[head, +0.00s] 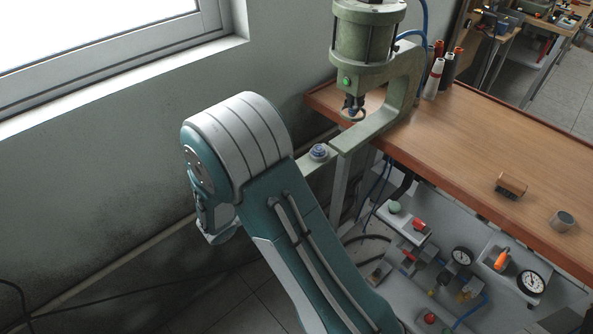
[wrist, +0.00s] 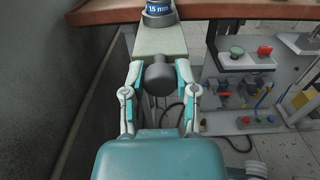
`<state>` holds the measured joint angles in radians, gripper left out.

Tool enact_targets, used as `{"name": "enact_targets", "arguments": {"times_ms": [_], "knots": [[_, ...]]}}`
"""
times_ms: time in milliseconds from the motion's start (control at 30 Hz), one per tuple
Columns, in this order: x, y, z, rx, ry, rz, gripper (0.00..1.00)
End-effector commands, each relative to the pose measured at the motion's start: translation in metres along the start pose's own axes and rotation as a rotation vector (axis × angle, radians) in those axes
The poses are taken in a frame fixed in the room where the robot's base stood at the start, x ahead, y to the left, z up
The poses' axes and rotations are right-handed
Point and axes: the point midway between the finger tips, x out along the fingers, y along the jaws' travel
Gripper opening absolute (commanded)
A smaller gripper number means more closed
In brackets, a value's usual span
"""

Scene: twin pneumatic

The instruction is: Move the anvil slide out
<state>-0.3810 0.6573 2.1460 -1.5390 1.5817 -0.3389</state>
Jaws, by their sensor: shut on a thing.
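The anvil slide is a pale grey-green bar (wrist: 158,42) in the wrist view, running away from me to the wooden bench edge. A dark round knob (wrist: 157,80) sits at its near end. My gripper (wrist: 159,72) has one finger on each side of the knob and is shut on it. A round anvil with a blue "15 mm" label (wrist: 158,10) stands on the slide's far part. In the head view the anvil (head: 319,152) sits on the slide (head: 314,169), left of and apart from the press ram (head: 354,107). My arm hides the knob and fingers there.
The green press (head: 400,95) stands on the wooden bench (head: 460,150). Thread spools (head: 436,75), a wooden brush (head: 511,186) and a grey cup (head: 562,221) are on the bench. A pneumatic panel (head: 430,270) with gauges lies below. The wall (wrist: 45,70) is close on the left.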

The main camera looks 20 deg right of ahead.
Motion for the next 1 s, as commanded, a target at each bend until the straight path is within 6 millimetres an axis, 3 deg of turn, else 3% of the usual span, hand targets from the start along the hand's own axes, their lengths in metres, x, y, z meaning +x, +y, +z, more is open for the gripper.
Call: {"name": "enact_targets", "arguments": {"times_ms": [300, 333, 400, 800, 1000], "knots": [[-0.003, 0.003, 0.001, 0.004, 0.000, 0.007, 0.00], [-0.003, 0.003, 0.001, 0.004, 0.000, 0.007, 0.43], [-0.003, 0.003, 0.001, 0.004, 0.000, 0.007, 0.73], [-0.003, 0.001, 0.001, 0.002, 0.000, 0.003, 0.73], [-0.028, 0.002, 0.000, 0.001, 0.000, 0.006, 0.73]]}}
